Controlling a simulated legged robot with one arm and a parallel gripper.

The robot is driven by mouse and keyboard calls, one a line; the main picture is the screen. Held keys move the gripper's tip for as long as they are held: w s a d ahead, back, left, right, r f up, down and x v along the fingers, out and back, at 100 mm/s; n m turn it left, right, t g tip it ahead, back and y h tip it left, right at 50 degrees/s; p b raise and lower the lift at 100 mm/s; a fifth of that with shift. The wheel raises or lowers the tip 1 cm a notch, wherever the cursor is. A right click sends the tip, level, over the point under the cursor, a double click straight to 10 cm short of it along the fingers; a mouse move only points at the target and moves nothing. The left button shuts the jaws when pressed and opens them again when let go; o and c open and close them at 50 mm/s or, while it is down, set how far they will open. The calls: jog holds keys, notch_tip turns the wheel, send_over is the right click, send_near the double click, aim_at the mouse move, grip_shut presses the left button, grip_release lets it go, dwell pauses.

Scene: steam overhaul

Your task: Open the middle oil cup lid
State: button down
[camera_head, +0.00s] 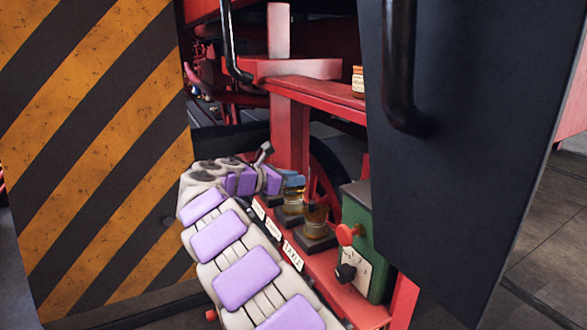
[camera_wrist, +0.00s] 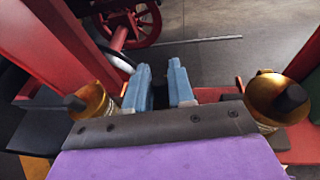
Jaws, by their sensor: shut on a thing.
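My gripper (camera_wrist: 163,82) has two blue-grey fingers, shut with a narrow gap between them, at the middle oil cup; the part they hold is hidden. In the wrist view it is between two brass lids with dark knobs, a left lid (camera_wrist: 97,101) and a right lid (camera_wrist: 275,95). In the head view the blue fingertips (camera_head: 294,181) are just above the middle oil cup (camera_head: 292,203), an amber glass cup. A nearer oil cup (camera_head: 316,213) stands to its right. My arm hides the far cup, and I cannot tell how far the middle lid is open.
The cups stand on a red ledge with white labels (camera_head: 292,255). A green box (camera_head: 366,220) with red and black knobs stands to the right. A dark panel with a handle (camera_head: 402,75) fills the right, and a striped panel (camera_head: 90,140) the left. A red post (camera_head: 288,130) rises behind.

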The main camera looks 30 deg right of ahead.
jog(key=shift+r+y+p, duration=0.4)
jog(key=shift+r+p, duration=0.1)
jog(key=shift+p, duration=0.2)
jog(key=shift+w+d+r+y+p, duration=0.1)
jog(key=shift+d+y+p, duration=0.1)
jog(key=shift+y+p, duration=0.3)
jog(key=shift+d+r+y+p, duration=0.1)
jog(key=shift+d+y+p, duration=0.05)
jog(key=shift+y+p, duration=0.35)
jog(key=y, duration=0.1)
jog(key=d+y, duration=0.1)
jog(key=y, duration=0.1)
jog(key=shift+d+r+m, duration=0.2)
jog(key=shift+d+m, duration=0.1)
jog(key=shift+d+g+y, duration=0.3)
jog(key=shift+d+y, duration=0.25)
jog(key=shift+y, duration=0.55)
jog(key=shift+d+y, duration=0.15)
jog(key=shift+y, duration=0.35)
jog(key=c, duration=1.3)
grip_release()
jog(key=shift+o, duration=1)
jog(key=shift+w+f, duration=0.1)
jog(key=shift+w, duration=0.05)
